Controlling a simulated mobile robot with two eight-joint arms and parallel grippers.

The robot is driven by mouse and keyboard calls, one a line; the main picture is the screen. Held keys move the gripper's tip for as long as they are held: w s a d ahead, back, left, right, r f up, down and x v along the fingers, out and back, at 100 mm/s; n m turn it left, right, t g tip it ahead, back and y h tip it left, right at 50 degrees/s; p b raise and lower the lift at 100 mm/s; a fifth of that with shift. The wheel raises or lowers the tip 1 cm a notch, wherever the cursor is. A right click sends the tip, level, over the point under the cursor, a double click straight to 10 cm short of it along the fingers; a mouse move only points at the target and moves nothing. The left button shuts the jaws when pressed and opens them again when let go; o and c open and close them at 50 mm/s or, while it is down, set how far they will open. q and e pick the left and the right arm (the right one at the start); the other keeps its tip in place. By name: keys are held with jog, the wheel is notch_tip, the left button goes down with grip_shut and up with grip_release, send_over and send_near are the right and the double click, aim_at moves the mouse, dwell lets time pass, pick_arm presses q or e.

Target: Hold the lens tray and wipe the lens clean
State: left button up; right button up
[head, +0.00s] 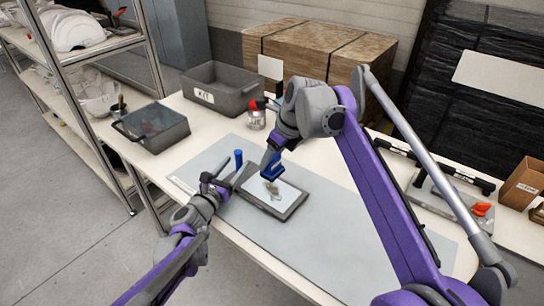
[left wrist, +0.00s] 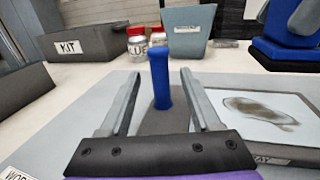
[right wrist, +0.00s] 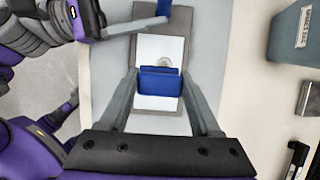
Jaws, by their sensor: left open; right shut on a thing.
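The lens tray (head: 291,210) lies flat on the grey mat, with a pale lens (head: 286,195) bearing a brown smudge (left wrist: 258,108). Its upright blue handle (head: 238,158) stands at the left end; it also shows in the left wrist view (left wrist: 161,80). My left gripper (head: 220,180) is open, its fingers on either side of the handle with gaps visible. My right gripper (right wrist: 160,85) is shut on a blue wiper (right wrist: 160,76) over the lens. In the left wrist view the wiper (left wrist: 285,52) appears above the lens. The wiper hides part of the lens in the right wrist view.
A grey KIT bin (head: 207,93), a dark shallow bin (head: 152,130) and a red-lidded jar (head: 257,120) stand behind the mat. The mat (head: 330,235) in front of the tray is clear.

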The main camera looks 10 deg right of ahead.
pick_arm(q)
jog(key=shift+x, duration=3.2)
jog(key=shift+c, duration=0.3)
grip_shut()
